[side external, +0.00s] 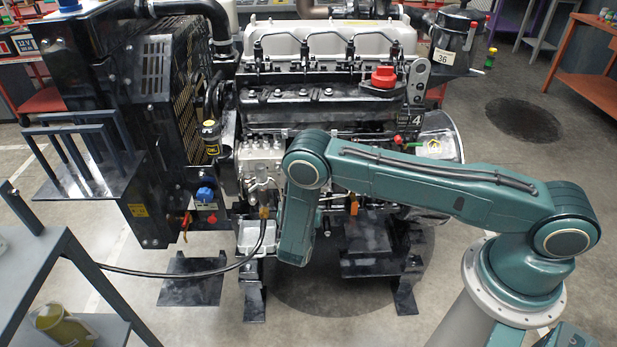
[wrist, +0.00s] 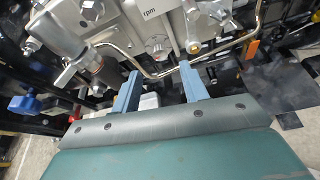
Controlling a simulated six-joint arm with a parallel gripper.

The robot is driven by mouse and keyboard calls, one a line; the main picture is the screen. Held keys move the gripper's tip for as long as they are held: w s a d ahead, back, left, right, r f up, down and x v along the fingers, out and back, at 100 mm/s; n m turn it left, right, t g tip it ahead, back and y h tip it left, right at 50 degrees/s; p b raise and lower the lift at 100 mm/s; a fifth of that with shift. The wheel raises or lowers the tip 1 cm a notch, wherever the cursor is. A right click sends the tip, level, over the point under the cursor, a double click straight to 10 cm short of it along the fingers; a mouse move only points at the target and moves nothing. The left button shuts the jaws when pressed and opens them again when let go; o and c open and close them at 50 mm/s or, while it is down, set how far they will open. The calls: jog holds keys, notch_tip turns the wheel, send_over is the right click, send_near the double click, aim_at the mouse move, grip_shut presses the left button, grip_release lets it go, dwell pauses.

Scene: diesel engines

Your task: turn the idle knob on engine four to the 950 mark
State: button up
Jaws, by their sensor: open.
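Engine four (side external: 320,95), a black and silver diesel with a "4" plate (side external: 416,120), stands in the middle of the side view. In the wrist view a grey plate (wrist: 170,22) carries the letters "rpm", with a round silver fitting (wrist: 157,45) below it. I cannot tell for sure that this is the idle knob, and no 950 mark is readable. My gripper (wrist: 160,80) is open and empty, its two blue fingers pointing toward the plate, below the silver fitting. In the side view my arm hides the gripper and the plate.
A thin metal pipe (wrist: 166,72) runs close to the fingertips. A silver cylinder (wrist: 60,30) and a blue knob (wrist: 24,104) are at the left. In the side view the radiator (side external: 160,85) stands left of the engine, and a black cable (side external: 180,272) hangs low in front.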

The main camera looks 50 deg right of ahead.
jog(key=shift+x, duration=2.8)
grip_shut()
jog(key=shift+m, duration=0.3)
jog(key=shift+s+d+f+m+t+y, duration=0.1)
jog(key=shift+m+t+y, duration=0.35)
jog(key=shift+m+t, duration=0.7)
jog(key=shift+s+d+f+m+t+y, duration=0.15)
jog(key=shift+m+t+y, duration=0.3)
jog(key=shift+m, duration=1.25)
jog(key=shift+s+f+m+t+y, duration=0.1)
jog(key=shift+m+t+y, duration=0.3)
jog(key=shift+m+t, duration=0.8)
jog(key=shift+m, duration=0.25)
